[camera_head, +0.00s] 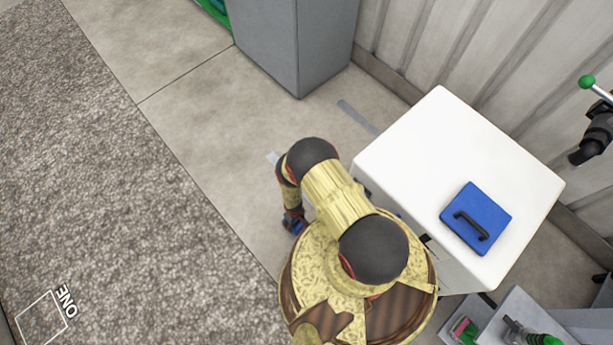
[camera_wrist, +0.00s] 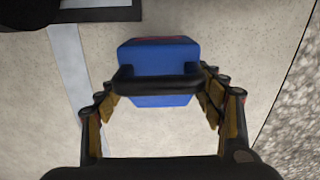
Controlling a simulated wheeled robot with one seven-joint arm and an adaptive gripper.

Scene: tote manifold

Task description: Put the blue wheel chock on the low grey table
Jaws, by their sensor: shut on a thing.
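My gripper (camera_wrist: 160,92) is shut on a blue block with a black handle (camera_wrist: 158,101), which I take to be the blue wheel chock. In the wrist view its fingers flank the handle, and the block hangs over the concrete floor. In the head view my gripper (camera_head: 293,221) is low at the left of my arm, with only a little blue showing. My arm hides part of the floor there. I cannot make out the low grey table for certain.
A white cabinet (camera_head: 420,130) stands to the right of my arm, with a blue square plate with a black handle (camera_head: 485,207) on top. A tall grey cabinet (camera_head: 296,45) stands behind. Grey surfaces with fittings (camera_head: 515,305) are at lower right. Open floor and a grey carpet (camera_head: 90,150) lie left.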

